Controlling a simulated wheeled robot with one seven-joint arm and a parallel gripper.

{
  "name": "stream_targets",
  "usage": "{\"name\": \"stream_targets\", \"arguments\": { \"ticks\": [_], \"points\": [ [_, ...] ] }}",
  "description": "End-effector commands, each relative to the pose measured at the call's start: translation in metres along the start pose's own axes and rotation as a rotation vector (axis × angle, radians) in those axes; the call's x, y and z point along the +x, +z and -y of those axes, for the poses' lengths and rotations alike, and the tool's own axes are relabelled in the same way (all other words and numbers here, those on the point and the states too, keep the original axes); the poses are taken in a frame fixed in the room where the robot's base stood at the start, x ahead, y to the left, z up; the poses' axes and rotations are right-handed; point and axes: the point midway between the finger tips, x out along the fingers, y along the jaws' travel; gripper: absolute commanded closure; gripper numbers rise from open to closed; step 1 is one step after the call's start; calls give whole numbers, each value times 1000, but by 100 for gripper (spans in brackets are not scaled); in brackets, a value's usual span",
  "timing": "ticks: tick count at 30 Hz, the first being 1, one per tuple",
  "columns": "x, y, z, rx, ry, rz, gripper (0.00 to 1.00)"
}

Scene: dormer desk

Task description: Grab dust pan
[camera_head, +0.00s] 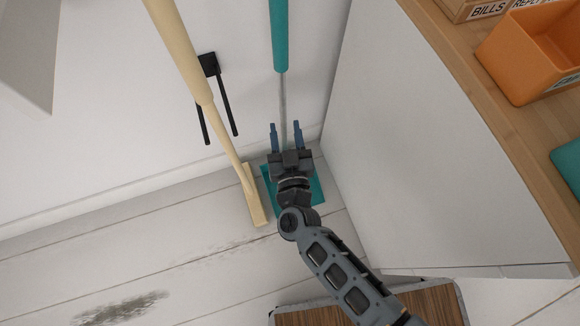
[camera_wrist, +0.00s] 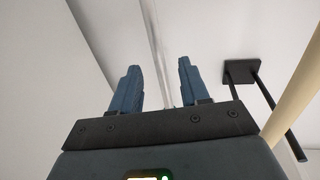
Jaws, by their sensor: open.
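The dust pan has a long upright handle with a teal grip (camera_head: 280,35) and a thin grey metal shaft (camera_head: 283,105). Its teal pan (camera_head: 314,190) is on the floor in the corner, partly hidden behind my gripper. My gripper (camera_head: 286,128) is open, and in the head view the shaft shows between its two blue fingers. In the wrist view my gripper (camera_wrist: 156,80) also has its fingers apart, with the pale shaft (camera_wrist: 157,45) running between or beyond them. I cannot tell how deep the shaft sits between the fingers.
A wooden broom (camera_head: 185,50) leans just left of the dust pan. A black wall bracket (camera_head: 209,65) with two prongs is behind it. A white desk side panel (camera_head: 420,140) stands close on the right, under the wooden desktop (camera_head: 480,110) with an orange bin (camera_head: 525,55).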

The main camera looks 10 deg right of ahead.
Motion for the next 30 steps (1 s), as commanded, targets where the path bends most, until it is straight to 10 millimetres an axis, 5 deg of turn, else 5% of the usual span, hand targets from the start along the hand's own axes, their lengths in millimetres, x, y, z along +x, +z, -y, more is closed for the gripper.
{"name": "stream_targets", "arguments": {
  "ticks": [21, 28, 30],
  "points": [
    [77, 0, -5, -2, 1, -2, 55],
    [78, -1, -5, -1, 1, 0, 55],
    [78, -1, -5, -1, 1, 0, 61]
  ]
}}
